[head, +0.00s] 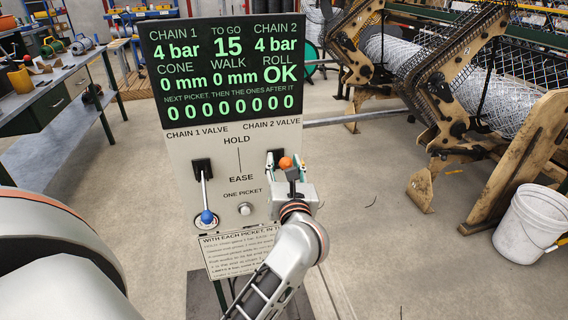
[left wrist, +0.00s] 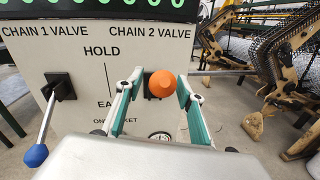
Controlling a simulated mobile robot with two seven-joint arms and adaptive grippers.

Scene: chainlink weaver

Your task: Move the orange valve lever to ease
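The orange valve lever's ball (head: 285,162) is in front of the black plate under CHAIN 2 VALVE on the panel (head: 180,145). In the left wrist view the orange ball (left wrist: 161,84) points towards the camera, covering most of its plate and shaft, so the lever's exact angle is hard to tell. My left gripper (head: 286,173) is open at the lever. In the left wrist view its two fingers (left wrist: 160,78) stand on either side of the ball with gaps. The EASE label (head: 241,178) is below HOLD (head: 236,139). My right gripper is not in view.
The blue-balled chain 1 lever (head: 207,215) hangs down to the left. A display (head: 230,75) tops the panel, and a text plate (head: 215,262) is below. A white bucket (head: 530,225) stands right; floor between is clear.

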